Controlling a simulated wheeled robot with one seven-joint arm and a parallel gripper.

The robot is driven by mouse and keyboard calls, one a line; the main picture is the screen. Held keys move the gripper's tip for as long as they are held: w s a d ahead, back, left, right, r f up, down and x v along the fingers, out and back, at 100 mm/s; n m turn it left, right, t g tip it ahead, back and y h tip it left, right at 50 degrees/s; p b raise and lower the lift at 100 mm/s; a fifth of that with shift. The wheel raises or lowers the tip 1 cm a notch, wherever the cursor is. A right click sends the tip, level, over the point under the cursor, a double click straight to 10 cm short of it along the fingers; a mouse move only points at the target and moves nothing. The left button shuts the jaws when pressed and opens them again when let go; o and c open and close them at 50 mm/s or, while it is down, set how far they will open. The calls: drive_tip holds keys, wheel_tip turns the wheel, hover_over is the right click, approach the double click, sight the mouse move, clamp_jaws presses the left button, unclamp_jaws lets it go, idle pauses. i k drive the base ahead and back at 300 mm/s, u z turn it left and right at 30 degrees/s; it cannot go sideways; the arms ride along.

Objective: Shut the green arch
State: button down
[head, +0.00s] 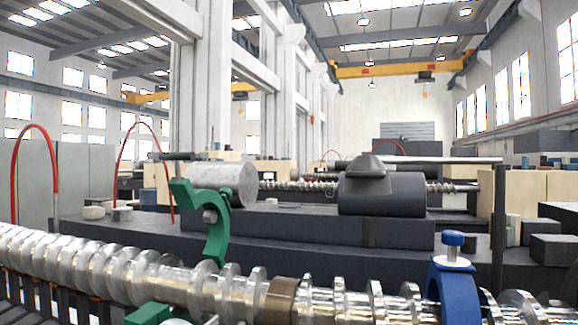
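The green arch (213,238) stands open in the head view, left of centre. It is a curved C-shaped clamp half, raised at the back edge of the silver screw shaft (110,265), with its hollow side facing left. Its upper end sticks out up and to the left, clear of the shaft. A lower green part (150,314) shows under the shaft at the bottom edge, partly cut off by the frame. The joint between the two green parts is hidden behind the shaft. My gripper is not in view.
A blue arch (450,290) with a blue knob (453,239) sits over the shaft at the right. A brown ring (281,299) is on the shaft between the arches. Behind are a pale cylinder (228,182) and a dark barrel-like block (382,195). A dark upright post (498,225) stands at the right.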

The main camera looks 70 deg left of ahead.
sight(216, 206)
drive_tip(key=u, duration=3.05)
drive_tip(key=k, duration=0.5)
drive_tip(key=u, duration=0.55)
drive_tip(key=i, duration=0.65)
drive_tip(key=u, duration=0.05)
